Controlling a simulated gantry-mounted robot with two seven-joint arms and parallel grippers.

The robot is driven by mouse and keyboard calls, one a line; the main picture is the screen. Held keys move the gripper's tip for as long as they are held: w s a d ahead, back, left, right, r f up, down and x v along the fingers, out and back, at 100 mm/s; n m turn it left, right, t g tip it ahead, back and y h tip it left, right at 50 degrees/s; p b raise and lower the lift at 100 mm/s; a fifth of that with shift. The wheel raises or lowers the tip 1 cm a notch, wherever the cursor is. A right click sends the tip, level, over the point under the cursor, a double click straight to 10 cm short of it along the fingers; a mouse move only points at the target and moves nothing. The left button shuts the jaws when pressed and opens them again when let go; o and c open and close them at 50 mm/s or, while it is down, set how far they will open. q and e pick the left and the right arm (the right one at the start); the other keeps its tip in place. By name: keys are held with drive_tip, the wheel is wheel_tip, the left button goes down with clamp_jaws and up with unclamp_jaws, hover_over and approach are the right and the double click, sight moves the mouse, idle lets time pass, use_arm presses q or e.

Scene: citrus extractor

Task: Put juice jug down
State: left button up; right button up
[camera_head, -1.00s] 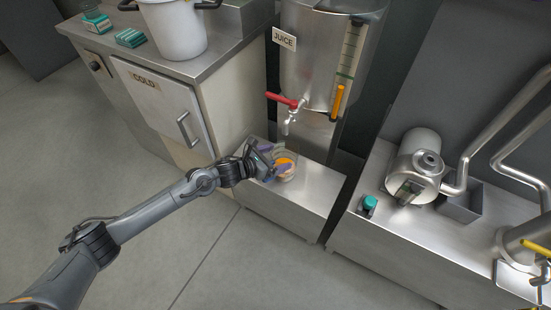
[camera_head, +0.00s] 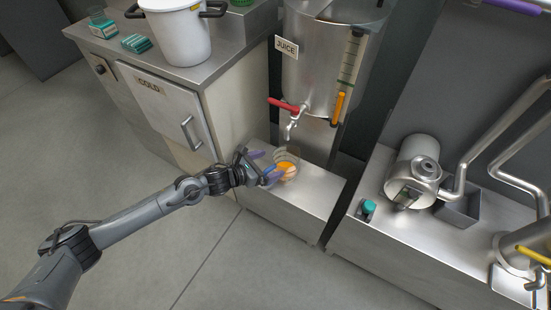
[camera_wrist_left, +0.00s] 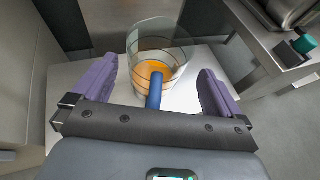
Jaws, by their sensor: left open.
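The juice jug (camera_head: 287,168) is a clear vessel with orange juice in its bottom and a blue handle. It stands upright on the low steel stand below the juice tap (camera_head: 292,122). In the left wrist view the jug (camera_wrist_left: 160,52) is centred, with its blue handle (camera_wrist_left: 155,92) pointing towards me. My left gripper (camera_head: 262,168) is open, its purple fingers (camera_wrist_left: 152,88) apart on either side of the handle without touching it. My right gripper is in neither view.
The steel stand (camera_head: 315,196) has bare room to the right of the jug. The juice tank (camera_head: 318,62) rises behind it. The cold cabinet (camera_head: 165,108) stands close on the left. A steel bench with a machine (camera_head: 412,172) is on the right.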

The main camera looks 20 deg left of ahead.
use_arm(q)
drive_tip(key=p+v, duration=0.2)
drive_tip(key=v, duration=0.5)
drive_tip(key=s+d+f+n+g+y, duration=0.1)
drive_tip(key=s+d+n+y, duration=0.1)
drive_tip(key=s+d+n, duration=0.5)
drive_tip(key=s+d+n+y, duration=0.1)
drive_tip(key=s+d+n, duration=0.1)
drive_tip(key=n, duration=0.9)
drive_tip(key=s+a+n+g+y, duration=0.3)
drive_tip(key=s+n+g, duration=0.4)
drive_tip(key=s+n, duration=1.1)
drive_tip(key=n, duration=0.3)
drive_tip(key=shift+s+a+r+n+p, duration=0.2)
drive_tip(key=shift+s+a+n+p, duration=0.1)
drive_tip(key=shift+s+a+n, duration=0.1)
drive_tip(key=shift+w+r, duration=0.1)
drive_tip(key=shift+r, duration=0.05)
wheel_tip(320, 180, up, 62)
drive_tip(key=p, duration=6.2)
